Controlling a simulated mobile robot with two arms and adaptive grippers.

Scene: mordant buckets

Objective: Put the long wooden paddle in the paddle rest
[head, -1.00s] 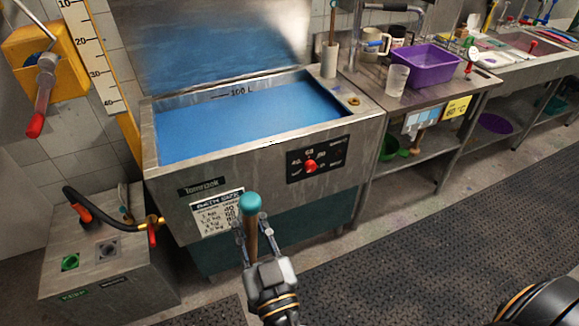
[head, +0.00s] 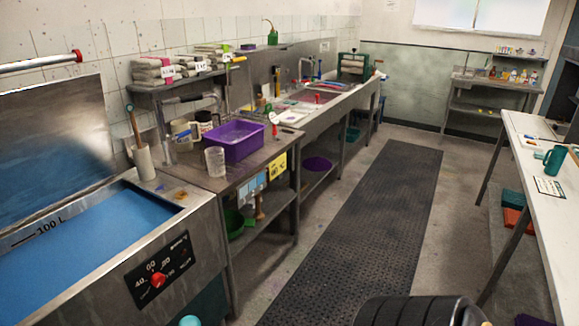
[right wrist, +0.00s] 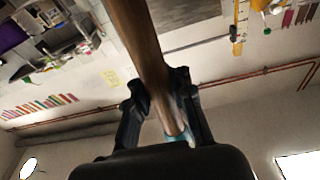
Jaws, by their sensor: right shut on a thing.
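The long wooden paddle (right wrist: 140,45) is a brown shaft with a teal end, seen close up in the right wrist view. My right gripper (right wrist: 160,95) is shut on it near the teal end. In the head view only the paddle's teal tip (head: 190,321) shows at the bottom edge; its far end is out of view. A pale upright cylinder (head: 144,163) stands at the vat's back right corner, with a thin wooden stick rising beside or from it. I cannot tell whether this is the paddle rest. My left gripper is not in view.
The vat of blue liquid (head: 60,235) is at the left. A steel table (head: 240,172) beside it holds a purple tub (head: 235,141), a clear beaker (head: 215,161) and mugs.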

